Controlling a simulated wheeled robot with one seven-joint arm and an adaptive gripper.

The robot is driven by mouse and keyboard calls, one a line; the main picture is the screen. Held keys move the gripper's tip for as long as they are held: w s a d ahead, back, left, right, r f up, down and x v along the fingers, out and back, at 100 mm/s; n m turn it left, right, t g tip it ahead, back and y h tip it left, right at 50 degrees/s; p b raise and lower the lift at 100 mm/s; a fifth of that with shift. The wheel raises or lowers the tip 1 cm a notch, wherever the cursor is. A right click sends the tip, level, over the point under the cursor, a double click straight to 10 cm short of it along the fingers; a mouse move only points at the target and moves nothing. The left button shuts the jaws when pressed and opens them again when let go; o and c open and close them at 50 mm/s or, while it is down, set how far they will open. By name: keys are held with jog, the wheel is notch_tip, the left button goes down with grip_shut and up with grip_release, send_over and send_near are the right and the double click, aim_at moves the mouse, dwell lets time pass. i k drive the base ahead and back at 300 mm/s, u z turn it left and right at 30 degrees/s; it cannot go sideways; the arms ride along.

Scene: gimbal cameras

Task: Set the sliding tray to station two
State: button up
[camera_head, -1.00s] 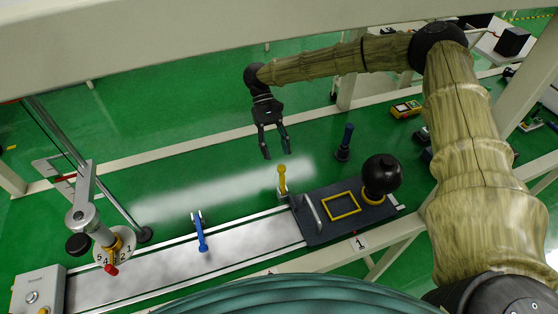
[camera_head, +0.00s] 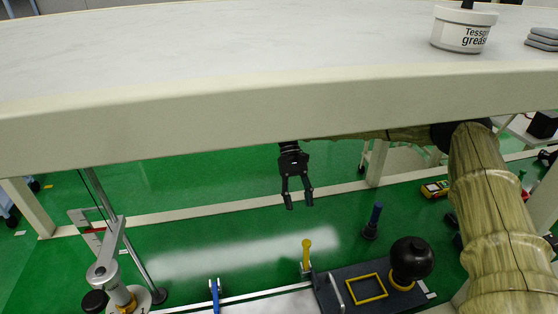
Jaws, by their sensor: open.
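The sliding tray (camera_head: 371,304) is a dark grey plate at the bottom, right of centre. It bears a yellow square outline, a pale bar handle (camera_head: 336,290) at its left end and a black ball knob (camera_head: 411,257) on a yellow collar. It sits at the right part of a silver rail (camera_head: 265,304), mostly cut off by the picture's lower edge. A yellow lever (camera_head: 306,252) stands at the tray's left end; a blue lever (camera_head: 214,293) stands further left. My gripper (camera_head: 299,201) is open and empty, pointing down, above the yellow lever in the picture. Station numbers are out of view.
A wide pale beam or shelf (camera_head: 200,110) crosses the upper picture and hides part of my arm. A grease tub (camera_head: 462,30) stands on it. A dark blue post (camera_head: 373,222) stands behind the tray. A metal dial post (camera_head: 107,268) stands at lower left.

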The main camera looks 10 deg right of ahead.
aim_at(367, 287)
jog(key=k, duration=1.5)
